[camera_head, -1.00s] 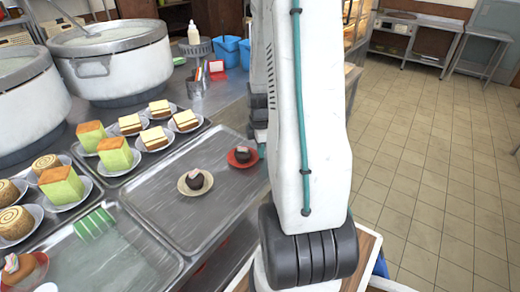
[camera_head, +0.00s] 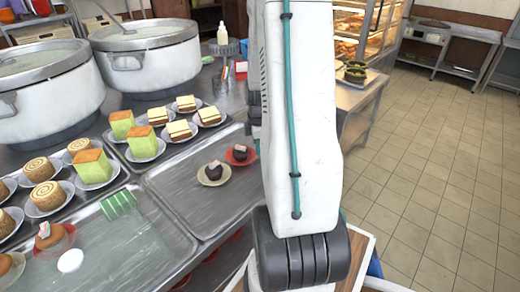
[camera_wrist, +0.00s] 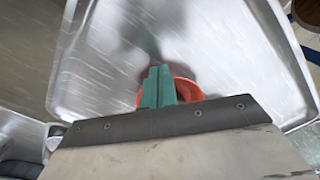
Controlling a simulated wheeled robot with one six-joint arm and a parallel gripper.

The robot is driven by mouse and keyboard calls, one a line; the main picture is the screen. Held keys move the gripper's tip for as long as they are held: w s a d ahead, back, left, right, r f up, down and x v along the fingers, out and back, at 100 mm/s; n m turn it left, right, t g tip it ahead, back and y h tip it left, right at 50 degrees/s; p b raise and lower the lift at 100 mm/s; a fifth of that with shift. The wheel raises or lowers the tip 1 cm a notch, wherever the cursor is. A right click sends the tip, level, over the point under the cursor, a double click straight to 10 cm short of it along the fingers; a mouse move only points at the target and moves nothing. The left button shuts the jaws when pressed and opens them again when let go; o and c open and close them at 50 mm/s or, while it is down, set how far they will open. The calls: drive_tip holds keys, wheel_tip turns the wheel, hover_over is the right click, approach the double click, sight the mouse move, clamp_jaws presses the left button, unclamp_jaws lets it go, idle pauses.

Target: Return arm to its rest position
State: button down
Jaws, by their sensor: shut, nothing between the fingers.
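My arm (camera_head: 312,120) stands upright in the head view, a white link with a teal cable and a dark joint at its lower end. My gripper does not show in that view. In the wrist view my gripper (camera_wrist: 157,80) has its green fingers shut together with nothing between them. They point over a metal tray (camera_wrist: 85,75), in front of a red dish (camera_wrist: 188,90) that they partly cover. I cannot tell the height of the fingers above the tray.
Two stockpots (camera_head: 150,62) stand at the back left. Two dark cupcakes sit on a yellow dish (camera_head: 222,178) and a red dish (camera_head: 250,158), on a metal tray (camera_head: 180,205) left of my arm. Tiled floor (camera_head: 430,160) is open at right.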

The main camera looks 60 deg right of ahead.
wheel_tip(320, 180, up, 9)
drive_tip(key=shift+f, duration=0.15)
drive_tip(key=s+a+r+m, duration=0.3)
drive_tip(key=a+r, duration=0.2)
drive_tip(key=a, duration=0.6)
drive_tip(key=s+a+r+m+t, duration=0.1)
drive_tip(key=s+a+r, duration=0.3)
drive_tip(key=a, duration=0.7)
drive_tip(key=s+a+r+m, duration=0.4)
drive_tip(key=a+r, duration=0.2)
drive_tip(key=a, duration=0.5)
drive_tip(key=shift+m, duration=0.3)
